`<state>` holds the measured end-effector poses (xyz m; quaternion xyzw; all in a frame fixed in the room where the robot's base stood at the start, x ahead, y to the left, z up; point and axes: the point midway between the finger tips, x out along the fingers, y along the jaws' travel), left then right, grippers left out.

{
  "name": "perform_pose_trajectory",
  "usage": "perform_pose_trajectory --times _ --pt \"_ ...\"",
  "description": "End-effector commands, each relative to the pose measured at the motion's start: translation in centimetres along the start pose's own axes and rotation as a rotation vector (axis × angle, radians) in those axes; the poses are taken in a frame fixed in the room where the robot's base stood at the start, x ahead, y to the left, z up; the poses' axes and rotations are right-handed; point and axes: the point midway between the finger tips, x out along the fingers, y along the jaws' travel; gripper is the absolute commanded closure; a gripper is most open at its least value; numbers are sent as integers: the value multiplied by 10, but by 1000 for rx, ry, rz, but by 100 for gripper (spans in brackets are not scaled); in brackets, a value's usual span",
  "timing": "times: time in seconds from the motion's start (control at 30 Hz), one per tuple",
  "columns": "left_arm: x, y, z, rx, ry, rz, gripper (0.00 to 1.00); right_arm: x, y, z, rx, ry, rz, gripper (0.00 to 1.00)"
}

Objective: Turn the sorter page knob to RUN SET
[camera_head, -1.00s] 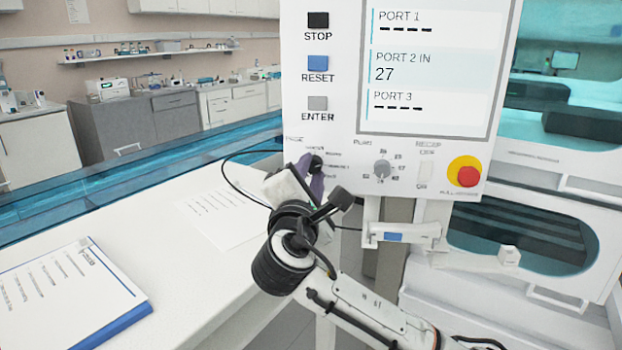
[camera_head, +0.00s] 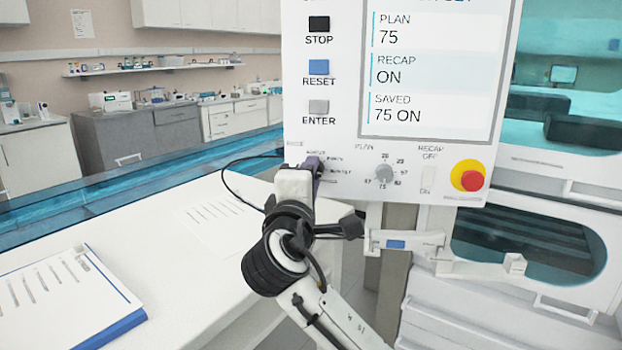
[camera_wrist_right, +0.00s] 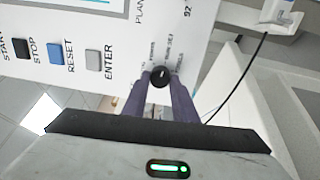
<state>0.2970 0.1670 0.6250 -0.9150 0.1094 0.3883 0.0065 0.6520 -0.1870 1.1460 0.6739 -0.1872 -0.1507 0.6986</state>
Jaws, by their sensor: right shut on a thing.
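The sorter's page knob is a small black knob at the lower left of the white control panel (camera_head: 340,150). In the head view it is mostly hidden behind my right gripper (camera_head: 316,163). In the right wrist view the black knob (camera_wrist_right: 160,76) sits between the two purple-grey fingertips of my right gripper (camera_wrist_right: 161,82), which are shut on it. The screen (camera_head: 430,75) reads PLAN 75, RECAP ON, SAVED 75 ON; its top line is cut off. My left gripper is not in view.
Beside the page knob are the grey plan knob (camera_head: 384,174), the recap switch (camera_head: 428,180) and a red stop button on yellow (camera_head: 470,180). STOP, RESET and ENTER buttons sit above. A white table with a paper (camera_head: 222,222) and a blue-edged binder (camera_head: 65,295) lies left.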

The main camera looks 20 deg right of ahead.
Motion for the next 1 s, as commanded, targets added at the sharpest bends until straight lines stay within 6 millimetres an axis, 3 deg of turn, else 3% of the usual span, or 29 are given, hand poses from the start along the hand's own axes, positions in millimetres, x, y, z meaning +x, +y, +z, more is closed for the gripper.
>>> perform_pose_trajectory --times 0.33,0.37,0.47,0.8,1.0 --pt "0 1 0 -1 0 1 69 0 -2 0 0 -1 -3 97" --pt "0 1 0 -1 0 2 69 0 -2 0 0 -1 -3 71" --pt "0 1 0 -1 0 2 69 0 -2 0 0 -1 -3 56" --pt "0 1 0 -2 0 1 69 -3 -1 0 1 1 -1 56" --pt "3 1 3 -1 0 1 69 -32 -2 -1 4 3 -3 56"
